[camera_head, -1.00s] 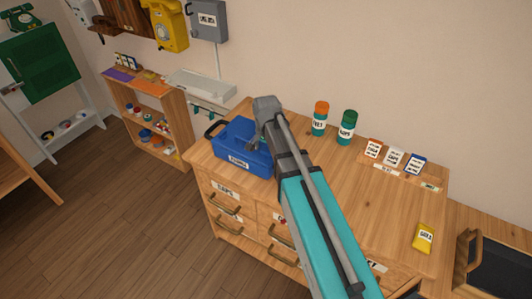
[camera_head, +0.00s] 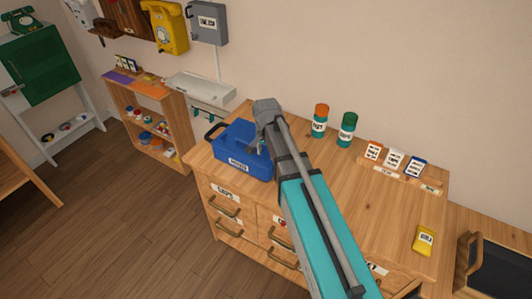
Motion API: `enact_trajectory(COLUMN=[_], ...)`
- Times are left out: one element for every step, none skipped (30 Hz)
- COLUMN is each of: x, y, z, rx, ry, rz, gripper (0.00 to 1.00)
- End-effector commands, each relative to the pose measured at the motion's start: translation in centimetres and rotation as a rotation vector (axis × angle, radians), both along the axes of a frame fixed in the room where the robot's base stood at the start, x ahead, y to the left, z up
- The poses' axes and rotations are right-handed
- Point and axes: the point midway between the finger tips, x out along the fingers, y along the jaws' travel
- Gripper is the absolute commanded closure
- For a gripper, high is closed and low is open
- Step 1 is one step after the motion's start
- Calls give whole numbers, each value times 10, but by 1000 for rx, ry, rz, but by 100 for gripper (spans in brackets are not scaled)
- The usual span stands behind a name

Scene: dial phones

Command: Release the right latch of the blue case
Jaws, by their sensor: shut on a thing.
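The blue case (camera_head: 232,150) stands on the left end of the wooden cabinet top, with a white label on its front and a dark handle at its left. My arm reaches over the case's right part from the lower right. My gripper (camera_head: 262,146) points down at the right side of the case, partly hidden behind my own arm. Its jaws are shut on what appears to be the right latch, at the case's right side. The latch itself is too small and too covered to make out, and I cannot tell whether it is released.
An orange-capped jar (camera_head: 320,121) and a green-capped jar (camera_head: 346,130) stand behind my arm. Several small packets stand in a wooden rack (camera_head: 388,173) at the right. A yellow packet (camera_head: 424,240) lies near the right edge. The cabinet top (camera_head: 365,215) between them is clear.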

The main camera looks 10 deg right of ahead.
Motion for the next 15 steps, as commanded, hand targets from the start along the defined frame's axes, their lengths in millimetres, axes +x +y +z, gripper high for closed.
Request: enact_trajectory(x=[0,0,0,0,0,0,0,0,0,0,0,0,0,0,0], y=[0,0,0,0,0,0,0,0,0,0,0,0,0,0,0], z=[0,0,0,0,0,0,0,0,0,0,0,0,0,0,0], rx=[0,0,0,0,0,0,0,0,0,0,0,0,0,0,0], ry=[0,0,0,0,0,0,0,0,0,0,0,0,0,0,0], rz=[6,11,20,28,38,52,65,78,99,115,134,160,181,204,235], gripper=[88,88,88,88,88,88,88,88,88,88,88,88,88,88,88])
